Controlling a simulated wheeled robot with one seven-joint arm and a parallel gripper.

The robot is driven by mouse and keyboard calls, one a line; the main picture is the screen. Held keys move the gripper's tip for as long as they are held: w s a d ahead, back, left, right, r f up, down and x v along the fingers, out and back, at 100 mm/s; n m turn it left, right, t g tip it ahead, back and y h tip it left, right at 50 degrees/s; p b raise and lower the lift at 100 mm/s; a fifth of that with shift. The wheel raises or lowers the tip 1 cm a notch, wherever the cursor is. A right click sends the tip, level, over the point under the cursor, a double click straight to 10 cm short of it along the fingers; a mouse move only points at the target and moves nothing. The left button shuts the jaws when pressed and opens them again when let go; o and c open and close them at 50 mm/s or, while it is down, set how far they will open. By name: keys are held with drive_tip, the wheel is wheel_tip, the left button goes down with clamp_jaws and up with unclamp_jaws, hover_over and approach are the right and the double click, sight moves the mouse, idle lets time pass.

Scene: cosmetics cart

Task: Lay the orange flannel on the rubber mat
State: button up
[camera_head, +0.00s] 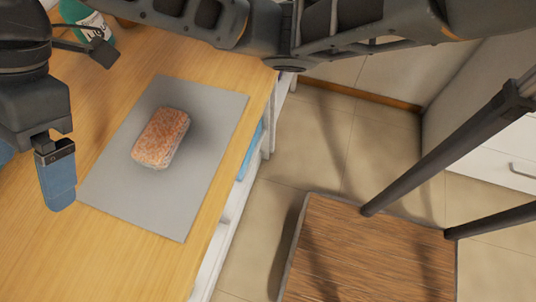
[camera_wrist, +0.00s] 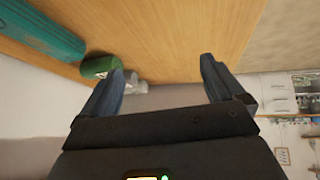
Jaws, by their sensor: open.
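The orange flannel (camera_head: 161,138), a folded, speckled orange-pink block, lies on the grey rubber mat (camera_head: 205,188) on the wooden top. It is near the middle of the mat, tilted relative to the picture, with mat showing all round it. My gripper (camera_wrist: 163,74) is open, with nothing between its blue-grey fingers. In the head view it is at the left edge, left of the mat and apart from the flannel; one finger shows fully and the other is mostly cut off. The flannel is not seen in the wrist view.
A green bottle with a white label (camera_head: 92,22) stands at the top left. The wrist view shows a teal box (camera_wrist: 40,30) and a green rounded item (camera_wrist: 100,67). The wooden top (camera_head: 125,262) is clear below the mat. A dark-posted wooden platform (camera_head: 365,255) is at the lower right.

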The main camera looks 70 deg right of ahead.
drive_tip(key=w+a+r+m+t+y, duration=0.3)
drive_tip(key=a+r+m+t+y, duration=0.2)
drive_tip(key=a+m+t+y, duration=0.3)
drive_tip(key=s+d+f+m+t+h, duration=0.1)
drive_tip(key=s+d+f+m+h, duration=0.2)
drive_tip(key=f+m, duration=0.1)
drive_tip(key=s+d+f+m+t+h, duration=0.2)
drive_tip(key=s+d+f+m+h, duration=0.1)
drive_tip(key=s+f+m+h, duration=0.1)
drive_tip(key=s+d+f+m+t+h, duration=0.2)
drive_tip(key=s+d+f+m+h, duration=0.2)
drive_tip(key=f, duration=0.2)
drive_tip(key=shift+s, duration=0.1)
drive_tip(key=s+d+f+n+h, duration=0.1)
drive_tip(key=s+d, duration=0.5)
drive_tip(key=s, duration=0.4)
drive_tip(key=s+d+f+n+h, duration=0.1)
drive_tip(key=s+d+n+h, duration=0.1)
drive_tip(key=s+d, duration=0.4)
drive_tip(key=s, duration=0.5)
drive_tip(key=shift+f+g, duration=0.2)
drive_tip(key=shift+g, duration=0.1)
